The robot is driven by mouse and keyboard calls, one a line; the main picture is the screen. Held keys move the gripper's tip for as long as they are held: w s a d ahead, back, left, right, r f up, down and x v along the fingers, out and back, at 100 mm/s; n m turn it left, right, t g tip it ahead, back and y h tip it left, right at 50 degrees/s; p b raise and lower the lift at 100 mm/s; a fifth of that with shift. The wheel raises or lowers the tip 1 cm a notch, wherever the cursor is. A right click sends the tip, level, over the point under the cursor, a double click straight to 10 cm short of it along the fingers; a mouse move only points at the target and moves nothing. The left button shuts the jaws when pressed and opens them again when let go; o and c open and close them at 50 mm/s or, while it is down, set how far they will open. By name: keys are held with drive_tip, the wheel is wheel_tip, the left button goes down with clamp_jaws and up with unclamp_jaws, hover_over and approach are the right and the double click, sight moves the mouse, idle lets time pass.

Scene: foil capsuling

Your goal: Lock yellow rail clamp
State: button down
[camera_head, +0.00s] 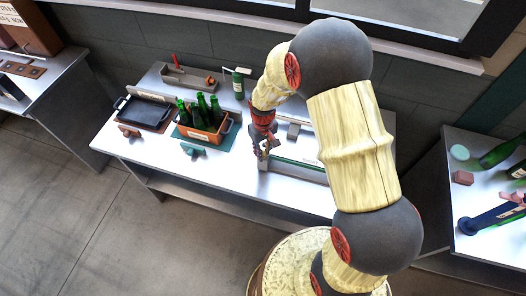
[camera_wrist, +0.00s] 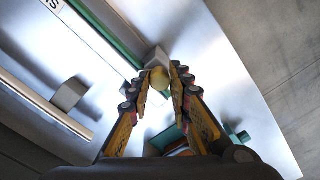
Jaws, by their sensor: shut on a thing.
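The yellow rail clamp shows in the wrist view as a rounded yellow piece (camera_wrist: 159,79) between my fingertips, against a grey block (camera_wrist: 156,58). My gripper (camera_wrist: 160,70) is shut on it. The fingers hide part of the clamp, and I cannot tell its lock position. A green rail (camera_wrist: 108,36) runs along the bench up to the grey block. In the head view my gripper (camera_head: 264,150) points down at the left end of the rail (camera_head: 300,163); the clamp is too small to make out there.
A crate (camera_head: 205,137) of green bottles stands left of my gripper, with a dark tray (camera_head: 146,112) beyond it. A green bottle (camera_head: 238,84) and a grey tray (camera_head: 188,80) stand at the back. A second grey block (camera_wrist: 69,94) sits beside the rail.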

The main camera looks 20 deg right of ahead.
drive_tip(key=n, duration=0.3)
drive_tip(key=shift+w+n, duration=0.1)
drive_tip(key=shift+n, duration=2.2)
drive_tip(key=c, duration=1.6)
unclamp_jaws()
drive_tip(key=shift+c, duration=0.2)
wheel_tip(320, 180, up, 12)
